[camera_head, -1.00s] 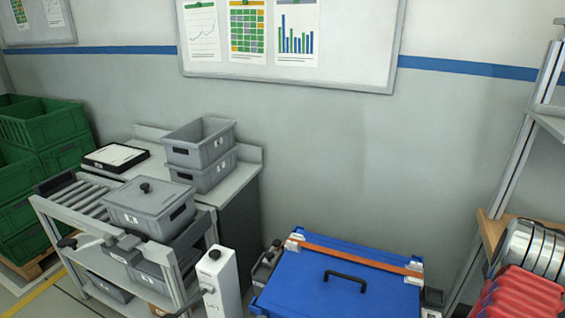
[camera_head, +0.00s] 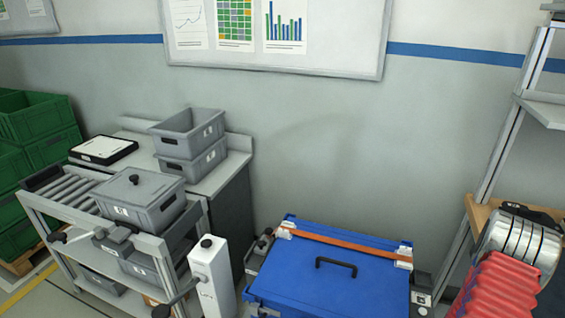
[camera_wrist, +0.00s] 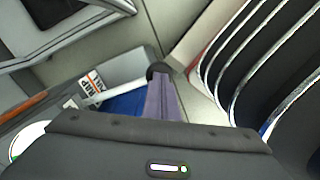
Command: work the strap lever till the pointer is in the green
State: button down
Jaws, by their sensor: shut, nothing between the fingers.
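The strap lever (camera_wrist: 118,93) shows in the wrist view as a pale rod ending in a black knob (camera_wrist: 156,69), beside a grey housing (camera_wrist: 120,66) with a strap label. My gripper (camera_wrist: 160,88) is shut and empty; its fingertips appear right at the knob, but I cannot tell whether they touch it. A white round dial (camera_wrist: 28,138) is partly visible at the left, with a bit of green at its edge; its pointer cannot be made out. In the head view an orange strap (camera_head: 345,242) crosses the blue case (camera_head: 300,285). I cannot pick out my gripper there.
Black and silver ribs (camera_wrist: 245,60) stand close to the right of the knob in the wrist view. In the head view, a shelf frame (camera_head: 505,140) stands at right. A cart (camera_head: 150,245) with a grey bin (camera_head: 140,200) and a white post (camera_head: 212,275) are left of the case.

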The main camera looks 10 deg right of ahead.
jog(key=shift+f, duration=1.6)
jog(key=shift+w+d+r, duration=0.1)
jog(key=shift+w+r, duration=0.05)
jog(key=shift+r, duration=1.2)
jog(key=shift+w+d+r, duration=0.1)
jog(key=shift+w+r, duration=0.05)
jog(key=shift+r, duration=1.2)
jog(key=shift+w+r, duration=0.1)
jog(key=shift+r, duration=1.9)
jog(key=shift+f, duration=0.15)
